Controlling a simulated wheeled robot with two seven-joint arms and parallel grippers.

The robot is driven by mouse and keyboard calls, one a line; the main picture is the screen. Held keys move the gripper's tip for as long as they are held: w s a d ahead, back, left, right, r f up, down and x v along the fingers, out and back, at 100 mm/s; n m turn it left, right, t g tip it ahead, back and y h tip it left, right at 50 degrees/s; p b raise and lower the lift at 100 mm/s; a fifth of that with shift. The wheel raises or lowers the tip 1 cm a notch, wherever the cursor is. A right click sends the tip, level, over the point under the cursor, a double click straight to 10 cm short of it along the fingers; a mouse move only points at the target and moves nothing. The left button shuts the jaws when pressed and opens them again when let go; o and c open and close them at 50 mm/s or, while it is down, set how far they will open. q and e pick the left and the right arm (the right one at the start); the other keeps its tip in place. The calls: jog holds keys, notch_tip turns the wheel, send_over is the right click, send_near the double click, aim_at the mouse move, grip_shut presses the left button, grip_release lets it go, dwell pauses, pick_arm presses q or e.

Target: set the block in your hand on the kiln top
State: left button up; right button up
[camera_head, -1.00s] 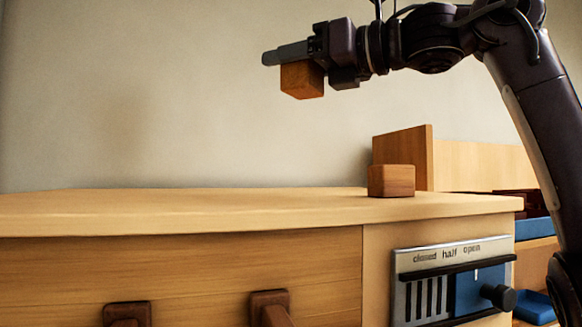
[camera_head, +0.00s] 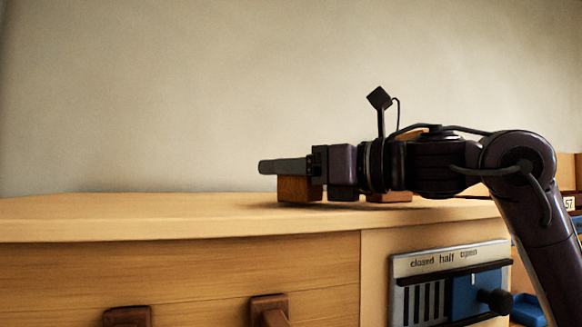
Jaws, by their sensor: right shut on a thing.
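My right gripper (camera_head: 290,166) reaches in from the right, low over the pale wooden kiln top (camera_head: 130,215). It is shut on a brown wooden block (camera_head: 299,190), which shows below the fingers. The block's underside looks level with the kiln top; I cannot tell for sure whether it touches. A second wooden block (camera_head: 389,197) stands on the kiln top to the right, mostly hidden behind my right gripper and wrist. My left gripper is not in view.
The kiln front has a slider panel (camera_head: 448,258) marked closed, half, open, with a blue slide and a dark knob (camera_head: 496,301). Two brown handles (camera_head: 269,308) stick out below. The left part of the kiln top is clear. Blue items stand at the far right.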

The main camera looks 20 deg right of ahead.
jog(key=shift+d+f, duration=0.1)
jog(key=shift+f, duration=0.1)
jog(key=o, duration=1.1)
jog(key=shift+r, duration=0.15)
jog(key=v, duration=0.1)
jog(key=b+v, duration=0.2)
jog(key=v, duration=0.1)
jog(key=shift+f, duration=0.25)
jog(key=b+v, duration=0.2)
jog(key=v, duration=0.5)
jog(key=shift+r, duration=0.1)
jog(key=shift+s+d+b, duration=0.25)
jog(key=shift+s+b, duration=0.1)
